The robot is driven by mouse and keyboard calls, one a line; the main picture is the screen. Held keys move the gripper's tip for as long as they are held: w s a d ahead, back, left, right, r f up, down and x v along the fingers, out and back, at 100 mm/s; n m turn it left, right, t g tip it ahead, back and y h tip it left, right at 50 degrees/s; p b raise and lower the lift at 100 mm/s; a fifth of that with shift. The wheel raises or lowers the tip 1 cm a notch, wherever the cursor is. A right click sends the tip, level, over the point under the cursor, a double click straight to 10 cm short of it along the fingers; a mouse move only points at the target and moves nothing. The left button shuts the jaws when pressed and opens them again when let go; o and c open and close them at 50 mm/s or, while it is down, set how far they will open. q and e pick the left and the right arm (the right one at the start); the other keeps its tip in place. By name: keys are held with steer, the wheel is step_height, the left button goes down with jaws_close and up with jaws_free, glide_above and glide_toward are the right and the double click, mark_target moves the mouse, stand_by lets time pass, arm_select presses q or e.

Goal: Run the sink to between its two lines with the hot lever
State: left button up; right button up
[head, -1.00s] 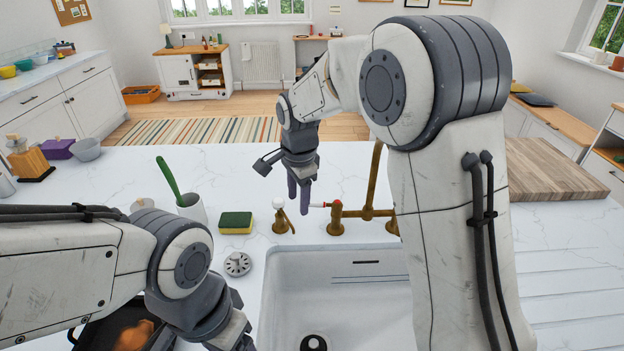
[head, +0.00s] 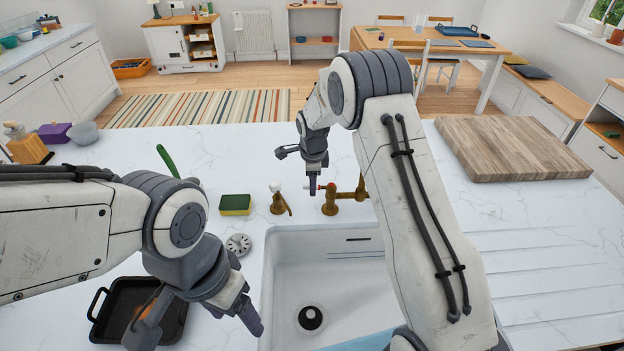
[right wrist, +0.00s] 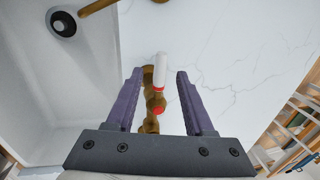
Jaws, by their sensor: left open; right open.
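The white sink (head: 285,275) is set into the counter; I see no water in it and its drain (head: 311,319) looks dark. The hot lever (head: 319,187), brass with red bands and a white tip, stands behind the sink. It also shows in the right wrist view (right wrist: 160,75). My right gripper (right wrist: 157,78) is open, with one finger on each side of the lever, apart from it. My left gripper (head: 197,328) is open and empty near the black pan.
A second brass valve (head: 278,203) with a white top stands left of the hot one. A grey perforated disc (head: 238,245), a sponge (head: 235,205) and a black pan (head: 108,322) lie left of the sink. A wooden board (head: 510,148) lies at the right.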

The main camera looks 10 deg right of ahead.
steer(key=shift+w+f, duration=0.1)
steer(key=shift+f, duration=0.2)
jaws_close()
stand_by(1.3)
